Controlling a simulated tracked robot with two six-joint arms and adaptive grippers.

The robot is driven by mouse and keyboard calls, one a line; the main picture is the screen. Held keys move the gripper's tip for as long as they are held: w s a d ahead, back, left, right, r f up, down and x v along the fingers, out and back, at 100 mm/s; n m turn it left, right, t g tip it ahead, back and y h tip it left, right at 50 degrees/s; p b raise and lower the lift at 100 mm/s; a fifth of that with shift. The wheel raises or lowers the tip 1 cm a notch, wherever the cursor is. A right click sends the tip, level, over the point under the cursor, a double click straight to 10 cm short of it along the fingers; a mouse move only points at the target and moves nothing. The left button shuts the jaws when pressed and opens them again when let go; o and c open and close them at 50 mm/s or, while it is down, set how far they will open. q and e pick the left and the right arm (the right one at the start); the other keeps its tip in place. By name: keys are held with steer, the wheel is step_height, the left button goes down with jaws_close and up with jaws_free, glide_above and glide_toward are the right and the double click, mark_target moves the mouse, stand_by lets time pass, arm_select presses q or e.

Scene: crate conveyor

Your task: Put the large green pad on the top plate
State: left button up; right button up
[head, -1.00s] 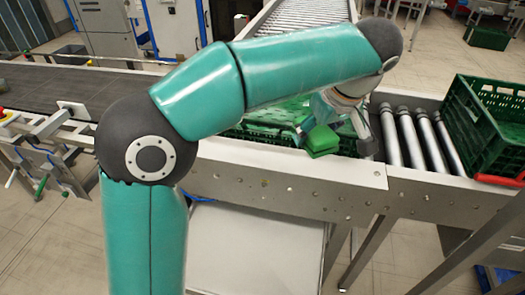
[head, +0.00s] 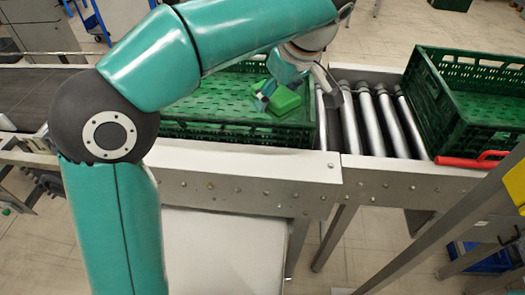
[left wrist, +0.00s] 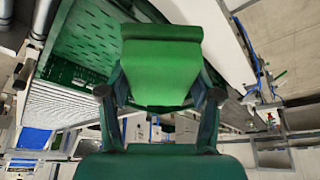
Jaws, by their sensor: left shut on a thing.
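The large green pad (head: 286,101) is a bright green block. It is held in my left gripper (head: 296,93), which is shut on it. In the head view the pad shows over the right part of a dark green crate (head: 228,137); whether it touches the crate cannot be told. In the left wrist view the pad (left wrist: 165,72) fills the space between the two fingers of my left gripper (left wrist: 160,96). I cannot make out a top plate in either view. My right gripper is not in view.
The crate stands on the conveyor behind a pale metal front rail (head: 240,166). Bare steel rollers (head: 368,118) lie to its right.

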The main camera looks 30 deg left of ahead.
mark_target(271, 159)
arm_select(q)
step_height(271, 159, down, 18)
steer(key=shift+w+d+f, duration=0.1)
steer(key=shift+w, duration=0.05)
stand_by(0.3)
steer(key=shift+f+b, duration=0.15)
steer(key=shift+b, duration=0.2)
steer(key=o, duration=1.2)
steer(key=v, duration=1.2)
steer(key=shift+r, duration=0.25)
